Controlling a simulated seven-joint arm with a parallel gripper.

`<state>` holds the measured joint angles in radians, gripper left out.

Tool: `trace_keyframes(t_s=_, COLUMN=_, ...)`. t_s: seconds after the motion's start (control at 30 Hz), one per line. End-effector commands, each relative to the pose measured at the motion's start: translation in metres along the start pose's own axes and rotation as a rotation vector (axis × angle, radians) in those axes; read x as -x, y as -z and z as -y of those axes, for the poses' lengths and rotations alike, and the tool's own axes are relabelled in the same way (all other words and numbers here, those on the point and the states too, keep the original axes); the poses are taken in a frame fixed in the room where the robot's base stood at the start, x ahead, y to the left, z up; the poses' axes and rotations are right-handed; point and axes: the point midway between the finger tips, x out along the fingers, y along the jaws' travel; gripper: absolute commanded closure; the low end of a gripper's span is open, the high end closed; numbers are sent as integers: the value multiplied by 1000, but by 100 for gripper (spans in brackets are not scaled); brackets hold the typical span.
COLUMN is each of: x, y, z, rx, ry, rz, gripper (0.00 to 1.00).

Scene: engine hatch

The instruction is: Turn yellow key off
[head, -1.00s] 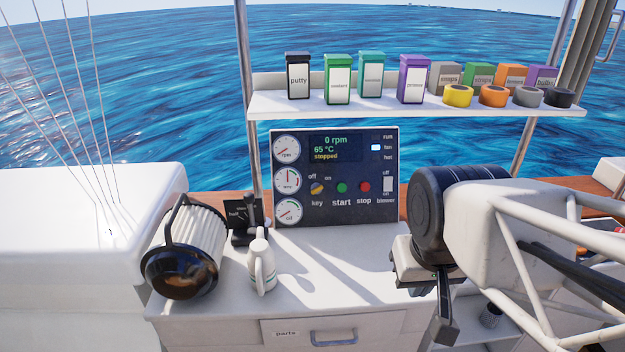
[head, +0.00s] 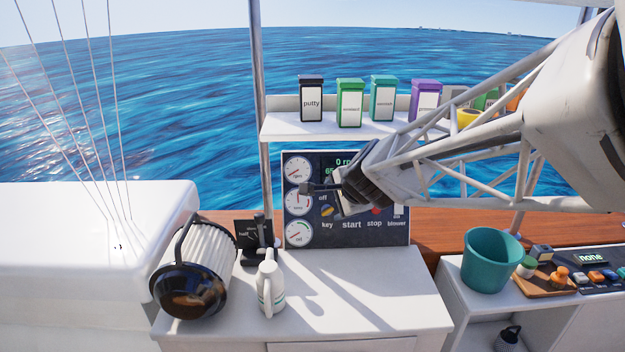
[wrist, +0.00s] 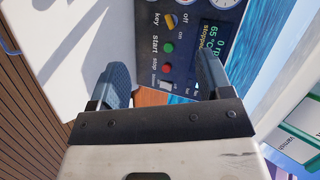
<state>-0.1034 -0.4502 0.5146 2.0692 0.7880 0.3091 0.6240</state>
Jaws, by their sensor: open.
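The yellow key (head: 327,211) is a small knob low on the dark engine panel (head: 298,241), between the "off" and "on" labels. Its handle looks slanted in the head view. In the wrist view, the key (wrist: 171,20) shows beyond the fingertips, with the green start button (wrist: 168,47) closer to me. My gripper (head: 318,190) is in front of the panel, near the key and apart from it as far as I can tell. In the wrist view, my gripper (wrist: 163,72) is open and empty. My arm hides part of the panel in the head view.
A red stop button (wrist: 166,67) and blower switch (wrist: 165,84) lie near the fingers. A shelf (head: 290,128) with containers hangs above. A teal bucket (head: 490,260) is right.

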Motion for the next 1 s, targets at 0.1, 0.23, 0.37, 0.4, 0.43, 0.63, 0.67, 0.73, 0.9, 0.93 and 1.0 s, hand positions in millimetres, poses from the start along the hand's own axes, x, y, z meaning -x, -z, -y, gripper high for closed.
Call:
trace_keyframes(t_s=0.1, x=-48, y=11, z=22, rx=-242, ry=65, rz=-50, gripper=28)
trace_keyframes(t_s=0.23, x=-99, y=25, z=36, rx=-519, ry=132, rz=-116, gripper=28)
trace_keyframes(t_s=0.37, x=-148, y=39, z=38, rx=-793, ry=191, rz=-193, gripper=28)
trace_keyframes(t_s=0.4, x=-162, y=43, z=37, rx=-871, ry=207, rz=-218, gripper=28)
trace_keyframes(t_s=0.43, x=-172, y=46, z=35, rx=-926, ry=219, rz=-237, gripper=28)
trace_keyframes(t_s=0.63, x=-219, y=58, z=19, rx=-1199, ry=274, rz=-341, gripper=28)
trace_keyframes(t_s=0.67, x=-223, y=58, z=18, rx=-1224, ry=280, rz=-351, gripper=28)
trace_keyframes(t_s=0.73, x=-230, y=60, z=14, rx=-1266, ry=289, rz=-369, gripper=28)
trace_keyframes(t_s=0.9, x=-234, y=62, z=12, rx=-1297, ry=296, rz=-382, gripper=28)
trace_keyframes(t_s=0.93, x=-234, y=62, z=12, rx=-1297, ry=296, rz=-382, gripper=28)
trace_keyframes(t_s=1.0, x=-234, y=62, z=12, rx=-1296, ry=296, rz=-382, gripper=28)
